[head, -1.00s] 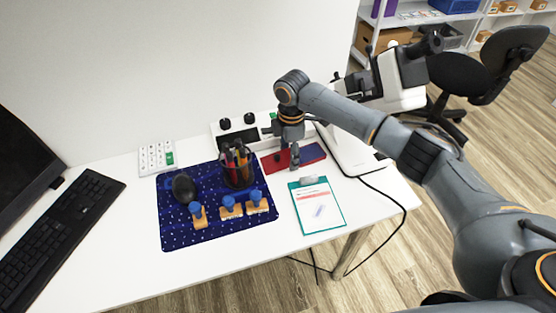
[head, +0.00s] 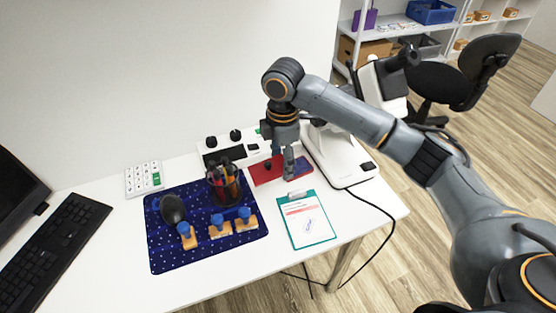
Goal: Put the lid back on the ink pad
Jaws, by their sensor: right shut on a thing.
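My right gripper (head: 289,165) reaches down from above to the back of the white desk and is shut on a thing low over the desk. My left gripper is not in view.
A teal clipboard (head: 324,234) lies in front. A white microscope (head: 338,160) stands close on the right. A calculator (head: 144,179) and keyboard (head: 55,245) lie left.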

